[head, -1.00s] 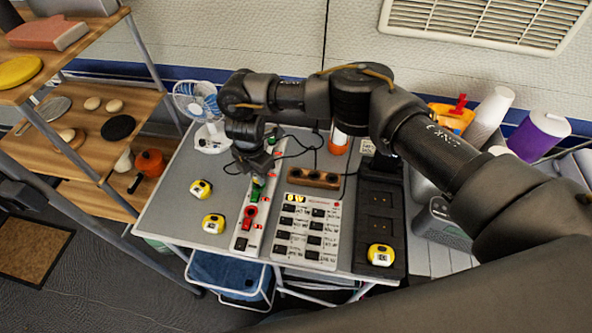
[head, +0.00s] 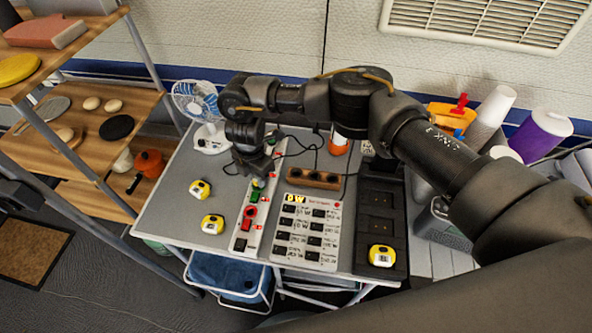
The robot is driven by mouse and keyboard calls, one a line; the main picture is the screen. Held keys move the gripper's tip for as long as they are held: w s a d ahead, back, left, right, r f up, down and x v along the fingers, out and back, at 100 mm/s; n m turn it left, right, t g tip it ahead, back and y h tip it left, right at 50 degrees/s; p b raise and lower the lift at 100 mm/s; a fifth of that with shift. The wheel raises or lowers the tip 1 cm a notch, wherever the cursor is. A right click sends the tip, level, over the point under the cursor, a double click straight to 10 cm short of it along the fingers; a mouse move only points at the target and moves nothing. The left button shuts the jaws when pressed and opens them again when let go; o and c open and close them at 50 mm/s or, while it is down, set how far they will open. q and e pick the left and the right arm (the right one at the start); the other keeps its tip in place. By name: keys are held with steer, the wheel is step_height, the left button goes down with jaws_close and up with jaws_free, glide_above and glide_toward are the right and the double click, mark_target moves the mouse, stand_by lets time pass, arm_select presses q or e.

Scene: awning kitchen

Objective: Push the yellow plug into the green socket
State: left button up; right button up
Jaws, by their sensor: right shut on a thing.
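The pale socket strip (head: 240,230) lies on the grey table, slanting away from me, with a red part (head: 250,212) and, beyond it, the green socket (head: 254,196). My right gripper (head: 260,174) points down over the far part of the strip, just beyond the green socket. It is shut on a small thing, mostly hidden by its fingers. A small pale yellowish bit, seemingly the yellow plug (head: 258,183), shows at the fingertips. I cannot tell whether it touches the socket. My left gripper is not in view.
A white switch panel (head: 307,263) stands right of the strip, with a brown wooden block (head: 314,179) behind it. A fan (head: 208,139) and loose black cables are behind.

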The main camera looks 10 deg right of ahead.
steer(key=shift+f, duration=0.3)
stand_by(0.5)
steer(key=o, duration=1.3)
steer(key=shift+r, duration=0.1)
steer(key=shift+r+p, duration=2.55)
steer(key=shift+r, duration=0.9)
